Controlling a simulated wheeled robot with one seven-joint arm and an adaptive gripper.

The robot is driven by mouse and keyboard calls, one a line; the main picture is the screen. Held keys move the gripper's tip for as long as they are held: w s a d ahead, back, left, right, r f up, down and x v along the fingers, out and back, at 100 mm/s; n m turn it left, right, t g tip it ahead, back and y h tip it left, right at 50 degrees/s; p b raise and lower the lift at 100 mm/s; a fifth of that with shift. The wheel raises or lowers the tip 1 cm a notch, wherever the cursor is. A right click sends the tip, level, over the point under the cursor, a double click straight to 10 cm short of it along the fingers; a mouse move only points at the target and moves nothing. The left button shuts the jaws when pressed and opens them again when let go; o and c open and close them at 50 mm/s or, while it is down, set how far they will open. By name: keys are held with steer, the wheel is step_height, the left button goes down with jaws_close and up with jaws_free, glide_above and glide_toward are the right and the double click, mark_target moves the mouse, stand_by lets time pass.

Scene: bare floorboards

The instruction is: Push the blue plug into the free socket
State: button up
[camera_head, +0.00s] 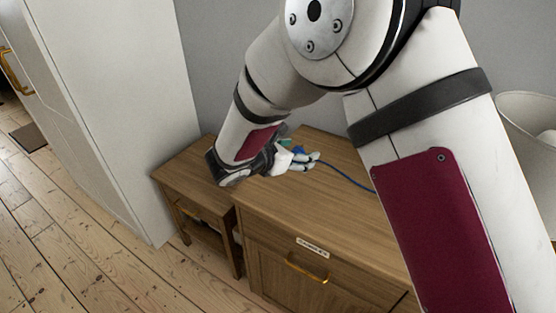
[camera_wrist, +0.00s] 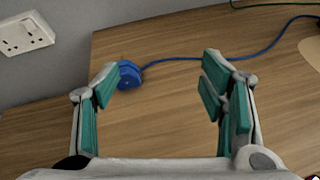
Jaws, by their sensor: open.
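The blue plug (camera_wrist: 129,75) lies on the wooden cabinet top, with its blue cord running off to the right. In the wrist view it is just inside the left fingertip; I cannot tell whether they touch. My gripper (camera_wrist: 160,70) is open, its green-padded fingers wide apart with bare wood between them. In the head view my gripper (camera_head: 310,160) is low over the cabinet top, with a bit of blue beside it. A white double socket plate (camera_wrist: 25,33) is on the grey wall at the upper left of the wrist view. No plug shows in it.
The wooden cabinet (camera_head: 330,240) has a drawer with a brass handle, and a lower wooden table (camera_head: 180,170) adjoins it. A tall white cupboard (camera_head: 120,90) stands at left. A green cord (camera_wrist: 270,5) crosses the far right. The middle of the top is clear.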

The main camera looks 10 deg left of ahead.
mark_target(296, 150)
steer(key=a+f+n+y, duration=0.1)
steer(key=a+f, duration=0.1)
steer(key=a, duration=0.1)
steer(key=a+f+n+t, duration=0.1)
steer(key=a+f+n, duration=0.1)
steer(key=a+f, duration=0.1)
steer(key=shift+s+f+y+b, duration=0.2)
steer(key=shift+y+b, duration=0.1)
steer(key=shift+y, duration=0.1)
steer(key=b+x, duration=0.4)
steer(key=x, duration=0.9)
steer(key=shift+w+d+r, duration=0.1)
steer(key=shift+w+r, duration=0.05)
steer(key=shift+w, duration=0.15)
jaws_close()
steer(key=shift+r+p, duration=0.7)
steer(key=shift+r, duration=1.85)
